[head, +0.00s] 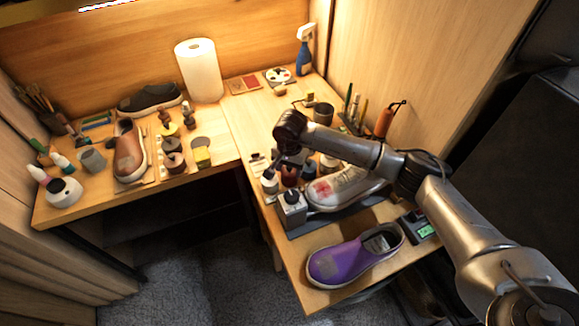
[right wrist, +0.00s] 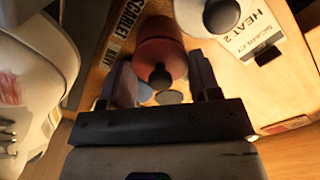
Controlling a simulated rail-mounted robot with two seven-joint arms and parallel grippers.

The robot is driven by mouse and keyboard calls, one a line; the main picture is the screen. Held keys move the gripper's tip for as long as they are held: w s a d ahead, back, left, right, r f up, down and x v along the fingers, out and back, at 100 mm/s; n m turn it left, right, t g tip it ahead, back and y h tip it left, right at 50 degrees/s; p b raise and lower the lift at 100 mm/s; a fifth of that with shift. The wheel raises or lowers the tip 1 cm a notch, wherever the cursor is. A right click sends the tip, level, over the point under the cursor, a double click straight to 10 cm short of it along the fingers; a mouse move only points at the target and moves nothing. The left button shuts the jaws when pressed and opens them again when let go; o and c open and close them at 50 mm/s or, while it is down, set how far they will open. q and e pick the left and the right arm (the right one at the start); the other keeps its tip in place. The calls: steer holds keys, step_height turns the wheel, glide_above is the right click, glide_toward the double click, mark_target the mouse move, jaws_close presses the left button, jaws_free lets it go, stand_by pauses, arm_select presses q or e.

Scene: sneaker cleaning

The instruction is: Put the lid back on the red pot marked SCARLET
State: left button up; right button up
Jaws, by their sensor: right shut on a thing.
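The red pot (right wrist: 160,27) stands by a label reading SCARLET and NAVY (right wrist: 124,25) in the right wrist view. In the head view the red pot (head: 289,176) is small, among other pots, partly hidden by my right gripper (head: 284,162). My right gripper (right wrist: 163,85) has a finger on each side of a wider red part with a black knob, which I take for the lid (right wrist: 160,58). It is shut on this lid, in line with the pot. I cannot tell whether lid and pot touch. My left gripper is not in view.
A white pot with a black knob (right wrist: 190,18) stands beside it, near a HEAT 2 card (right wrist: 255,32). A red-stained white sneaker (head: 345,187) lies close by.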

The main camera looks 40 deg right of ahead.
stand_by(0.3)
steer(key=o, duration=1.2)
steer(key=shift+r+p, duration=0.6)
steer(key=shift+r, duration=0.3)
steer(key=shift+r+p, duration=1.2)
steer(key=shift+r, duration=0.7)
steer(key=shift+r+p, duration=0.45)
steer(key=shift+r, duration=0.25)
